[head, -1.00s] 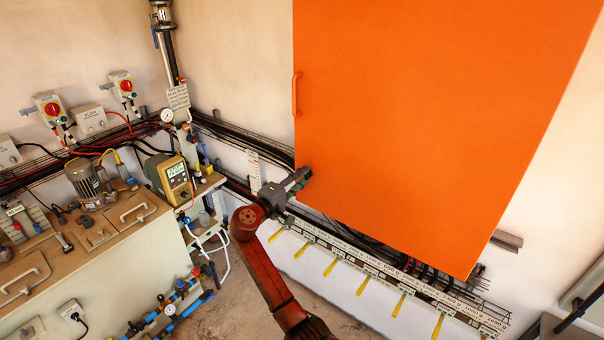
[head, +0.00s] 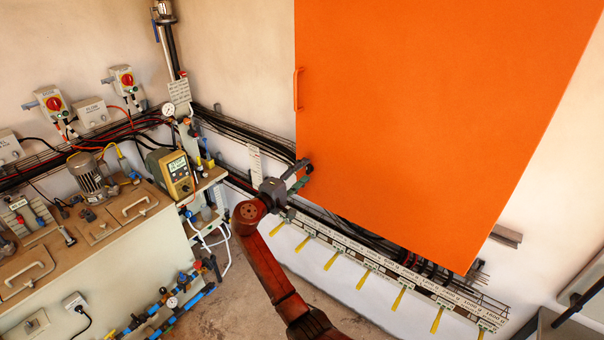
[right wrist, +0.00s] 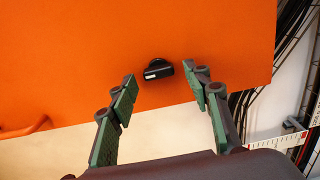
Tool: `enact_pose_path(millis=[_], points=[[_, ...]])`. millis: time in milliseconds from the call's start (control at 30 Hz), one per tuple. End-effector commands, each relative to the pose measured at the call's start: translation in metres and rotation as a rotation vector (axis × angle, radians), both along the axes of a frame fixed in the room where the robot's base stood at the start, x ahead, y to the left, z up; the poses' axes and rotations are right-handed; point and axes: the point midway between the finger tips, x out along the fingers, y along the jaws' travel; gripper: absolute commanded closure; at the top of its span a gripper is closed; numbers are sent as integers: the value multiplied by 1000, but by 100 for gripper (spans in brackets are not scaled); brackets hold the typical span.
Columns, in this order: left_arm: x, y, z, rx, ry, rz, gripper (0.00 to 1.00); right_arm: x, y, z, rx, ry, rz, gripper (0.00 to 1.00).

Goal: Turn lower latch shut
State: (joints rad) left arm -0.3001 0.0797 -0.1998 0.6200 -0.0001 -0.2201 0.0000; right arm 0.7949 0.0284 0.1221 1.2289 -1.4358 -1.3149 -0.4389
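The lower latch (right wrist: 157,69) is a small black knob on the orange cabinet door (head: 420,120), close to the door's edge. In the right wrist view it lies just beyond and between my fingertips, with clear gaps at both sides. My right gripper (right wrist: 165,88) is open and empty, with green finger pads facing each other. In the head view the right gripper (head: 299,176) is at the door's lower left corner, and its fingers partly hide the latch there. My left gripper is in neither current view.
An orange door handle (head: 297,90) stands out above the latch. Below the door run a cable tray and a labelled rail with yellow tags (head: 362,280). A bench with a yellow meter (head: 172,174) stands at the left.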

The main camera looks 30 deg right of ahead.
Motion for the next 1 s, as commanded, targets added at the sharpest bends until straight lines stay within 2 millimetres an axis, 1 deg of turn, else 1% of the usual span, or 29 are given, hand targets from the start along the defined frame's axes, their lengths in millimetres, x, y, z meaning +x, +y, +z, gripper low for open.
enact_pose_path(millis=[233, 367, 467, 700, 800, 900, 1000], points=[[-1, 3, 0, 3, 1, -1, 100, -1, 1, 0, 0, -1, -1, 55], [-1, 2, 0, 2, 1, 0, 100, -4, 11, 0, 1, -1, 1, 55], [0, 2, 0, 1, 0, 0, 100, -10, 26, -1, 1, -1, 2, 55], [0, 1, 0, 1, 0, 0, 100, -30, 73, -1, 3, -1, 2, 55], [0, 0, 0, 0, 0, 0, 100, -37, 89, -1, 1, -1, 2, 55], [0, 0, 0, 0, 0, 0, 100, -42, 101, -1, 2, 1, 1, 55], [0, 0, 0, 0, 0, 0, 100, -45, 108, 0, 0, 0, 0, 55]])
